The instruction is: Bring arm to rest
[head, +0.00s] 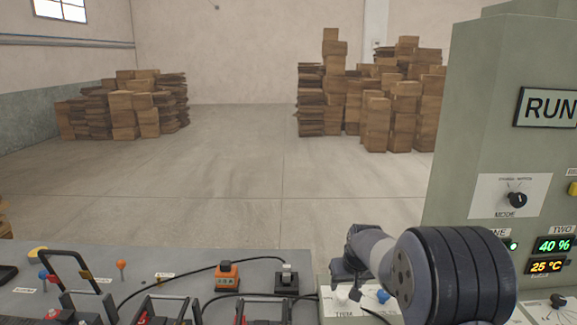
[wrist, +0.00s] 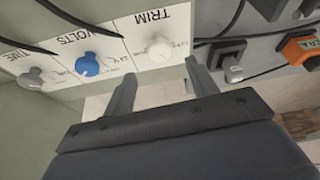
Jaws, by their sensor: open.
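My arm (head: 455,275) reaches in from the lower right in the head view, bent over the control panel. My gripper is open in the wrist view (wrist: 162,75), with its two fingers apart and nothing held between them. The panel's TRIM knob (wrist: 160,48), white, shows just beyond the fingertips. The blue VOLTS knob (wrist: 87,65) and the grey TIME knob (wrist: 32,78) are to its left. The fingers look clear of the knobs, though the exact gap is hard to tell. In the head view the gripper's tips are not clearly seen.
A grey bench (head: 60,285) holds cables, handles, an orange connector (head: 227,276) and a black connector (head: 287,280). A tall green cabinet (head: 450,180) with a RUN sign (head: 547,107) stands close on the right. Box stacks (head: 140,105) stand far back; the floor between is clear.

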